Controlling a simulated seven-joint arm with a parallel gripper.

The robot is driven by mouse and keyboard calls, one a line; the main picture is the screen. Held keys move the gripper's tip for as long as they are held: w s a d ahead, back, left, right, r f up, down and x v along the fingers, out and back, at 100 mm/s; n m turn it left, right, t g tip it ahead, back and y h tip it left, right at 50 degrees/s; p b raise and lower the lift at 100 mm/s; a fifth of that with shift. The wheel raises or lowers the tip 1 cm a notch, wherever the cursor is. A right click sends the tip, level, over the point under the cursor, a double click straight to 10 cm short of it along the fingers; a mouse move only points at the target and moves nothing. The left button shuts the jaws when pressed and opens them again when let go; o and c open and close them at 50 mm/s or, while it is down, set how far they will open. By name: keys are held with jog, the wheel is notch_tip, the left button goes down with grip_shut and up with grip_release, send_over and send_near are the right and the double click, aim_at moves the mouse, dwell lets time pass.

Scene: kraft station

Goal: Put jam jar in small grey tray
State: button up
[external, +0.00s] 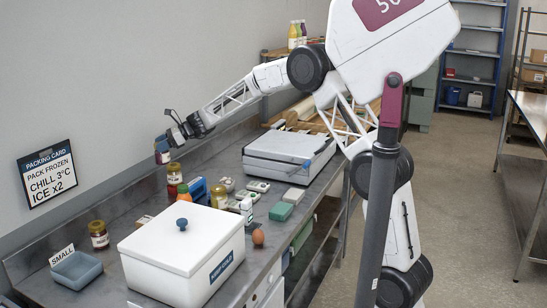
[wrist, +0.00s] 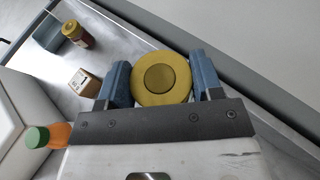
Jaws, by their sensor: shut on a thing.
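My gripper (wrist: 160,82) is shut on a jar with a round gold lid (wrist: 161,78), one blue-grey finger on each side of it. In the external view my gripper (external: 168,144) holds this jar (external: 162,156) upright above the back of the bench, near the wall. The lid hides its contents in the wrist view. The small grey tray (external: 76,270) sits at the near left end of the bench, by a "SMALL" sign; it also shows at the top left of the wrist view (wrist: 47,27). It looks empty.
Another gold-lidded jar (external: 98,235) stands beside the tray. A white lidded box (external: 180,258) stands to the tray's right. Behind are an orange bottle with a green cap (external: 183,193), more jars (external: 174,174) and a small carton (wrist: 84,82). The wall runs along the bench's back.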

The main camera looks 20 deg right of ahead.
jog(key=s+a+n+g+h, duration=0.1)
jog(key=s+a+n+g, duration=0.15)
jog(key=s+a, duration=1.05)
jog(key=s+a+n+g, duration=0.25)
jog(key=s+a, duration=0.75)
jog(key=s, duration=0.6)
jog(key=s+a+n+g+h, duration=0.1)
jog(key=s+a+n+g, duration=0.15)
jog(key=s+a, duration=1.05)
jog(key=shift+m, duration=0.35)
jog(key=shift+s+d+f, duration=0.3)
jog(key=shift+d+f, duration=0.1)
jog(key=shift+f, duration=0.45)
jog(key=shift+s+d+f, duration=0.3)
jog(key=shift+d+f, duration=0.05)
jog(key=shift+f, duration=0.45)
jog(key=shift+s+d+f, duration=0.3)
jog(key=shift+d+f, duration=0.1)
jog(key=shift+f, duration=0.45)
jog(key=shift+f, duration=0.1)
jog(key=shift+f, duration=2.4)
jog(key=shift+f, duration=2.5)
